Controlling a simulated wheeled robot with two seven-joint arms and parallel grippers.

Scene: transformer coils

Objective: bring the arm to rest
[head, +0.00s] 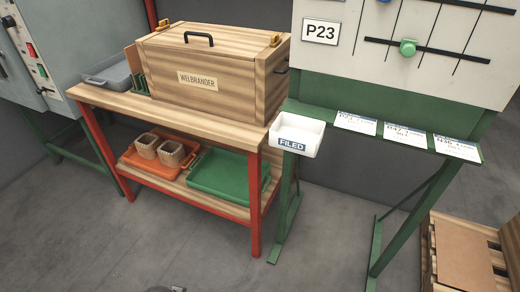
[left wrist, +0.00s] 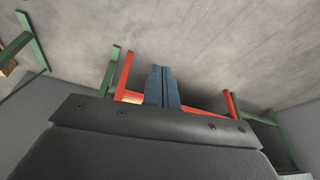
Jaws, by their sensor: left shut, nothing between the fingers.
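My left gripper (left wrist: 163,72) shows in the left wrist view, its two dark blue-grey fingers pressed together with nothing between them. Beyond the fingers are red legs and rails, green legs and bare grey floor. The gripper appears clear of them. Neither gripper can be made out in the head view. My right gripper shows in neither view.
In the head view, a wooden bench (head: 105,100) with red legs carries a wooden chest (head: 215,95) marked WELBRANDER. Orange (head: 145,163) and green (head: 222,178) trays sit below. A white FILED bin (head: 297,135) and several cards rest on a green ledge. The front floor is clear.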

